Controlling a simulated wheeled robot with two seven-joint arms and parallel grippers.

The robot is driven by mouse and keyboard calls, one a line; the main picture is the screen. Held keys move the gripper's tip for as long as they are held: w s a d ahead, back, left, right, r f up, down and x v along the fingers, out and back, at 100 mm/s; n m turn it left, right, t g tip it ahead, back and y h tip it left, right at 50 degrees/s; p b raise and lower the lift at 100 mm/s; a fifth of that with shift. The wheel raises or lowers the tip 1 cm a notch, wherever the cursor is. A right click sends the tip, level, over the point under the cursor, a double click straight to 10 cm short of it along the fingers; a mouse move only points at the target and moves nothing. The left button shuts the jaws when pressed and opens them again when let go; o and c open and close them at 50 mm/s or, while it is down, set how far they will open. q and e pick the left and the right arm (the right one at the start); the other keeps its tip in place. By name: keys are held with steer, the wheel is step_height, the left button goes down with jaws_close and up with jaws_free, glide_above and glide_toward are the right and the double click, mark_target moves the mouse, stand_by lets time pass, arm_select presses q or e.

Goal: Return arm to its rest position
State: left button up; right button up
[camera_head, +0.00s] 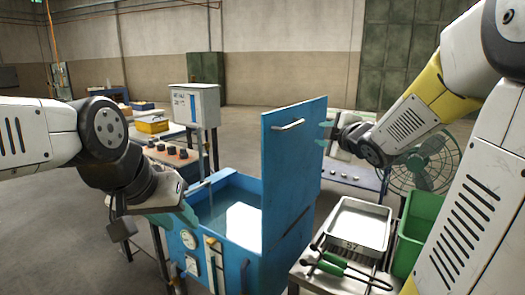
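My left arm comes in from the left, and its gripper (165,216) hangs low at the front left edge of the blue tank (240,258). Teal finger parts show there, but the gap between the fingers is hidden. My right arm comes in from the upper right. Its gripper (327,131) is at the right edge of the upright blue lid (290,165), with a teal fingertip beside the panel. I cannot tell whether it touches the lid. The lid has a pale handle (288,125) on its face, apart from both grippers.
A fan (425,160) stands behind. A grey control box (195,105) and a workbench stand left of the lid.

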steer(key=s+a+f+m+g, duration=0.2)
steer(key=s+m, duration=0.3)
steer(key=s, duration=0.3)
steer(key=s+a+f+m+g, duration=0.1)
steer(key=s+f+m+g, duration=0.2)
steer(key=s, duration=0.6)
steer(key=s+a+f+m+g, duration=0.2)
steer(key=s+f+m+g, duration=0.1)
steer(key=s+m, duration=0.5)
steer(key=shift+s+a+f+g+h, duration=0.35)
steer(key=shift+s+g+h, duration=0.05)
steer(key=shift+s+g, duration=0.2)
